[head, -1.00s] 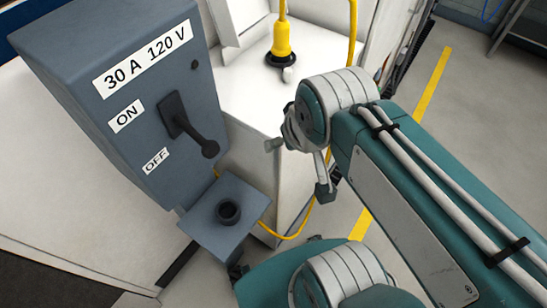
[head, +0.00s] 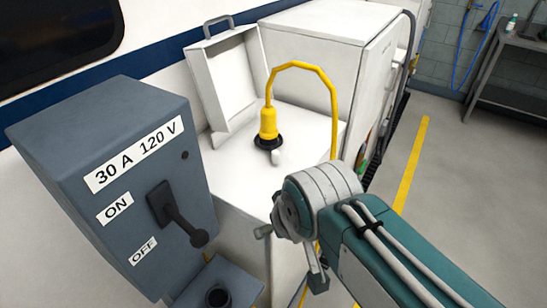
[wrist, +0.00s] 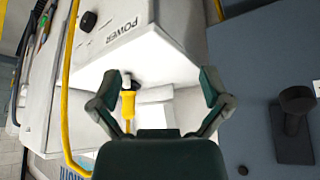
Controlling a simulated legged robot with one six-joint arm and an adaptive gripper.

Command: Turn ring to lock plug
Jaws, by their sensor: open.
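The yellow plug (head: 268,122) stands upright on top of the white cabinet (head: 232,190), with a yellow cable arching from its top. The ring (wrist: 134,85) is partly visible there. My gripper (wrist: 160,92) is open and empty; in the head view it (head: 291,256) is in front of and below the plug, apart from it.
A grey power box (head: 120,190) with an ON/OFF lever (head: 177,215) stands at left; a socket (head: 218,296) sits on a shelf below it. A raised white lid (head: 225,80) is behind the plug. The yellow cable (head: 333,110) hangs to its right.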

